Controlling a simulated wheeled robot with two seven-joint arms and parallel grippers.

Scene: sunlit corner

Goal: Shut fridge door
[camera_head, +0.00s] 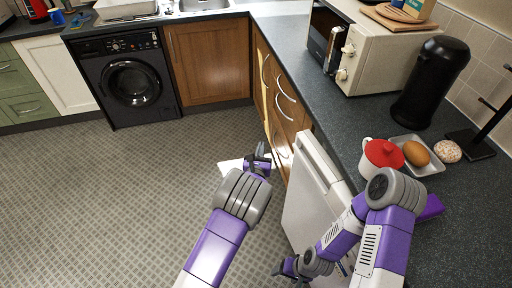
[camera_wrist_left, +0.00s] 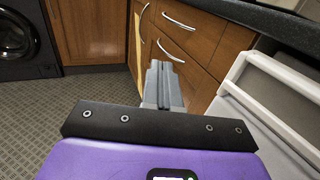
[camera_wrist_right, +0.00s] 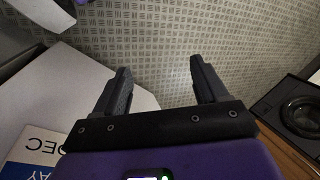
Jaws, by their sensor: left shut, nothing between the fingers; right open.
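The white fridge door (camera_head: 308,200) stands open out from under the counter on the right, its upper edge below the worktop. It also shows at the right of the left wrist view (camera_wrist_left: 280,95). My left gripper (camera_head: 264,152) is shut and empty, beyond the door's far side in front of the wooden drawers; its closed fingers show in the left wrist view (camera_wrist_left: 160,72). My right gripper (camera_head: 283,267) is open and empty, low near the door's bottom end. In the right wrist view its fingers (camera_wrist_right: 162,78) are apart above the floor, with a white panel beside them. Contact with the door cannot be told.
Wooden drawers (camera_head: 284,100) line the right counter (camera_head: 300,45). A black washing machine (camera_head: 130,82) stands at the back. A white piece (camera_head: 230,166) lies near my left gripper. A printed card (camera_wrist_right: 38,155) shows below the white panel. The tiled floor (camera_head: 120,190) at left is clear.

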